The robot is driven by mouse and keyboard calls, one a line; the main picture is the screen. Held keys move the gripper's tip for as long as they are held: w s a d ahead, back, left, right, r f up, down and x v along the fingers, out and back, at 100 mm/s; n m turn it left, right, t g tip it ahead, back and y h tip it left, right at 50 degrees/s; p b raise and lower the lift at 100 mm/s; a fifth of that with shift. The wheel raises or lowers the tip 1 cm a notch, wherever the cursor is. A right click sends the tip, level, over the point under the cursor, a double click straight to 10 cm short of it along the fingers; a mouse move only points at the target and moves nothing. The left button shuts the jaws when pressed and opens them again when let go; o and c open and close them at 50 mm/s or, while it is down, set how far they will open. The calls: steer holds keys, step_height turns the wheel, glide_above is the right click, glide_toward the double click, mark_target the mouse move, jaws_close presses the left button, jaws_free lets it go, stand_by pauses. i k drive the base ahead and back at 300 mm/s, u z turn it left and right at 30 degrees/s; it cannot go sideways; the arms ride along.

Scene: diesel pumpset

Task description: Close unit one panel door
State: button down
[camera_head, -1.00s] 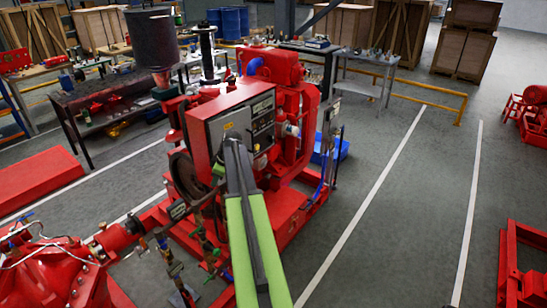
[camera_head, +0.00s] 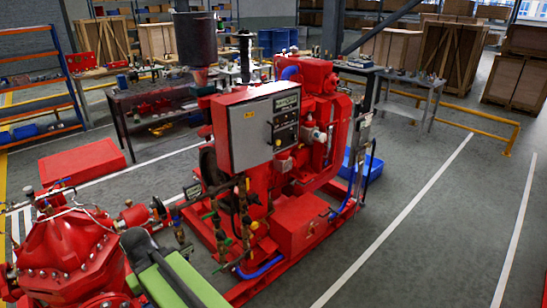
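The unit one panel (camera_head: 255,128) is a red box with a grey front, mounted on the red pumpset in the middle of the view. Its front carries a small display, a dark control strip and a yellow label. The front looks flush with the box, with no clear gap at its edges; I cannot tell whether it is fully latched. My green and black arm (camera_head: 170,275) shows at the bottom left, well below and left of the panel, apart from it. Its dark end is near the red pump casing, and no separate fingertips can be made out.
A red pump (camera_head: 75,250) with wires stands at the lower left, close to my arm. Pipes and valves (camera_head: 235,215) hang below the panel. A dark workbench (camera_head: 150,110) stands behind on the left. The grey floor (camera_head: 400,225) at right is clear, with white lines.

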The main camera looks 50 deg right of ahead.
mark_target(251, 125)
steer(key=u, duration=0.25)
steer(key=k, duration=0.25)
steer(key=z, duration=0.75)
steer(key=i, duration=1.15)
steer(key=z, duration=0.2)
